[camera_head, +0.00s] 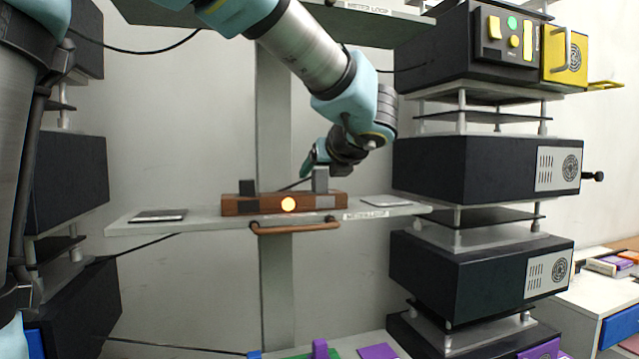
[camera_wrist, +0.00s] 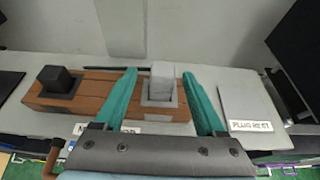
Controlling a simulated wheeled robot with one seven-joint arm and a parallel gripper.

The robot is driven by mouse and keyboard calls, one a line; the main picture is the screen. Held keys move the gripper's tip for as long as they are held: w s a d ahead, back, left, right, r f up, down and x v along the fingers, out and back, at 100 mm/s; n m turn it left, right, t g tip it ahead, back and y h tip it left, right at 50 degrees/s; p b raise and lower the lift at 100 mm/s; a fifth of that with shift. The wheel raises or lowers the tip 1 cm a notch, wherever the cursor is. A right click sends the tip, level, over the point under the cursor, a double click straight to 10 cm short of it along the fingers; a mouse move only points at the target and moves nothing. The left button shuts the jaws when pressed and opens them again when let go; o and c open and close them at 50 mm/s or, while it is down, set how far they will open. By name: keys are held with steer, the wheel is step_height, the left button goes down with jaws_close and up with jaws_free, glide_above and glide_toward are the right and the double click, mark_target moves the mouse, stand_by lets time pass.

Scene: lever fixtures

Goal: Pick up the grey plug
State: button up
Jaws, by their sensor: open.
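The grey plug (camera_head: 320,181) stands upright on the right part of a brown wooden block (camera_head: 262,205) on the shelf. In the wrist view the plug (camera_wrist: 162,80) is a pale grey block in a darker grey socket, between my two teal fingers. My gripper (camera_wrist: 160,76) is open, with one finger on each side of the plug and visible gaps to both. In the head view my gripper (camera_head: 320,160) reaches down at the plug from behind and right, its fingers partly hidden. I cannot tell how far down the fingers reach.
A black block (camera_wrist: 56,80) stands at the block's left end. A pale plate (camera_wrist: 250,100) labelled "PLUG REST" lies to the right. A copper handle (camera_head: 295,228) runs below the shelf edge. Dark equipment boxes (camera_head: 480,170) stand right.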

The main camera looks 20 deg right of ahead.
mark_target(316, 177)
steer(key=x, duration=0.1)
steer(key=p+x, duration=0.1)
steer(key=x, duration=0.1)
steer(key=p+x, duration=0.1)
steer(key=shift+w+d+r, duration=0.15)
steer(key=shift+w+r, duration=0.05)
steer(key=shift+w, duration=0.05)
steer(key=shift+w+d+f, duration=0.1)
steer(key=shift+w+f, duration=0.15)
steer(key=shift+w, duration=0.15)
jaws_close()
